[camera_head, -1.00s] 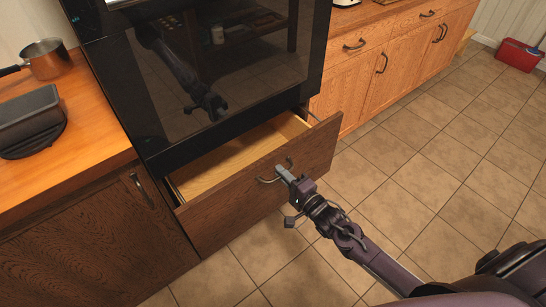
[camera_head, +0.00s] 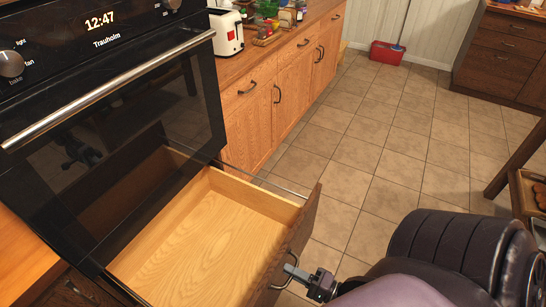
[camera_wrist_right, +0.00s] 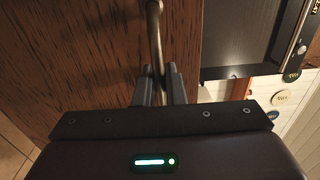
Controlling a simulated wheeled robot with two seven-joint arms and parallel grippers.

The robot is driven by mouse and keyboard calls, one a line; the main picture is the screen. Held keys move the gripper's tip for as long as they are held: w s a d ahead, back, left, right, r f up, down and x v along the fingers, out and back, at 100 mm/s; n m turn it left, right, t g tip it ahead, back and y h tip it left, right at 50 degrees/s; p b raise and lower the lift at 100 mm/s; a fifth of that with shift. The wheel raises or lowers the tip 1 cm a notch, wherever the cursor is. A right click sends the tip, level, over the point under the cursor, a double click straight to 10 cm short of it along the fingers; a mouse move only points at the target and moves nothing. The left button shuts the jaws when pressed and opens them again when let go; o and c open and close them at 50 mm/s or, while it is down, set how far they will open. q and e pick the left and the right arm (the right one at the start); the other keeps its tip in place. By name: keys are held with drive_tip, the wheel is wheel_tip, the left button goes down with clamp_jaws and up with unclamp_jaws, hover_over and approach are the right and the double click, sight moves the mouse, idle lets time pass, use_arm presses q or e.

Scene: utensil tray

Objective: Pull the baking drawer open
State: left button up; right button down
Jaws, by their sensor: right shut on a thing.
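The baking drawer (camera_head: 205,238) below the black oven (camera_head: 120,130) is pulled well out. Its pale wooden inside shows and looks empty. Its dark front panel (camera_head: 303,222) stands away from the oven, seen nearly edge-on. My right gripper (camera_head: 292,270) is at the outer side of this front, at the handle. In the right wrist view the two fingers (camera_wrist_right: 160,85) are shut on the curved metal handle (camera_wrist_right: 154,30), against the dark wood grain. My left gripper is not in view.
Light wooden cabinets (camera_head: 280,95) run along the back beyond the oven, with a white toaster (camera_head: 226,32) on the counter. The tiled floor (camera_head: 370,160) right of the drawer is clear up to a dark wooden table leg (camera_head: 515,158).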

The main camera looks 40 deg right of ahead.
drive_tip(key=shift+v, duration=1.1)
drive_tip(key=c, duration=1.6)
unclamp_jaws()
drive_tip(key=b+v, duration=0.1)
drive_tip(key=v, duration=0.6)
drive_tip(key=shift+s+d, duration=0.2)
drive_tip(key=shift+s, duration=0.15)
